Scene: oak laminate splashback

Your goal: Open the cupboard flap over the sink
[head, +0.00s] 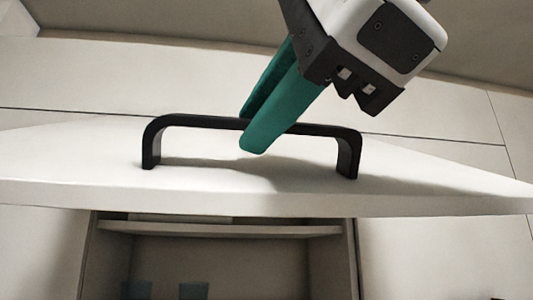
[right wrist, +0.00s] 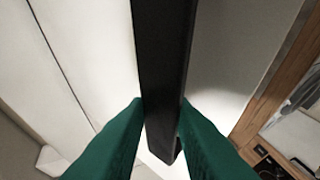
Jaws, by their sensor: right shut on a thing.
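The white cupboard flap (head: 90,185) is swung up, with its front face seen at a slant and the cupboard interior (head: 240,265) showing below it. A black bar handle (head: 195,120) is fixed on the flap. My right gripper (head: 258,128) comes from the upper right, its teal fingers shut around the middle of the handle. In the right wrist view the black handle (right wrist: 163,70) runs between the two teal fingers (right wrist: 162,118). My left gripper is not in view.
Inside the cupboard are a shelf (head: 220,229) and bluish cups (head: 193,291), partly cut off by the frame. White cupboard fronts (head: 420,250) flank the opening. The right wrist view shows a wood-coloured strip (right wrist: 275,90) and a dark hob-like item (right wrist: 270,165) at lower right.

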